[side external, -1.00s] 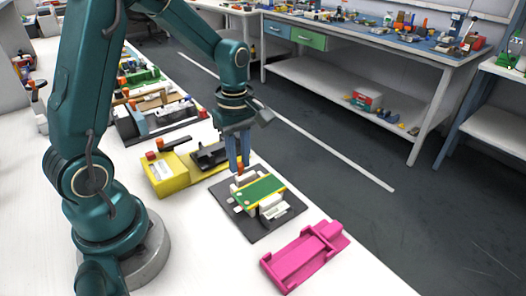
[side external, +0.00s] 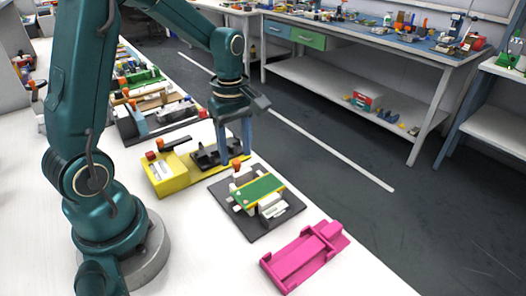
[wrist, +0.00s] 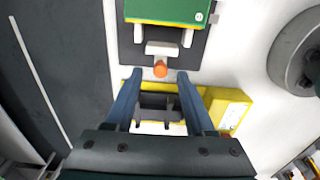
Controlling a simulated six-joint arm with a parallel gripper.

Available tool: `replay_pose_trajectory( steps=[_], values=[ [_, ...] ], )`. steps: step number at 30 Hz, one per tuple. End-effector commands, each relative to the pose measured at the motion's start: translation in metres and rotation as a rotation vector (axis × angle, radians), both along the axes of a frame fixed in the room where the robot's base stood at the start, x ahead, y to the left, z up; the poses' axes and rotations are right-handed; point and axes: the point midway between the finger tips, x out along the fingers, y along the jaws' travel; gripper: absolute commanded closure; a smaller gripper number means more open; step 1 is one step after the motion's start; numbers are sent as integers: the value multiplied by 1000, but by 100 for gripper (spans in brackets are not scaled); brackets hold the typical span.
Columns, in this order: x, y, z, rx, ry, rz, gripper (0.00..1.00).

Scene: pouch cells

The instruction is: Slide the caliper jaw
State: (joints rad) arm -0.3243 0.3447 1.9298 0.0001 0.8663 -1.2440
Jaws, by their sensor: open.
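A dark plate (side external: 282,222) carries a green block with a yellow edge (side external: 262,188), and white jaw-like pieces stand around it. A white slider with an orange knob (side external: 236,163) sits at the plate's far end; I take it for the caliper jaw. In the wrist view the orange knob (wrist: 160,69) lies midway between my fingertips in the picture. My gripper (side external: 237,150) is open and empty, with its blue fingers pointing down. It is above and just beyond the knob, apart from it. The wrist view shows both fingers of my gripper (wrist: 158,76) spread.
A yellow fixture (side external: 172,174) with a black holder (side external: 212,154) stands beside the plate, below my fingers in the wrist view. A pink tray (side external: 302,258) lies at the near right. Trays of parts are farther left. White table is bare at the front.

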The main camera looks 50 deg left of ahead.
Motion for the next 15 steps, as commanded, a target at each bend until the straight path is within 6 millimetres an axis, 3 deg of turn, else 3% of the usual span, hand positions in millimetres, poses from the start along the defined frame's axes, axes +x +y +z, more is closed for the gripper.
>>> replay_pose_trajectory(
  steps=[6,15],
  values=[
    [1,0,28,2,-5,0,45],
    [0,0,35,1,-1,0,45]
  ],
)
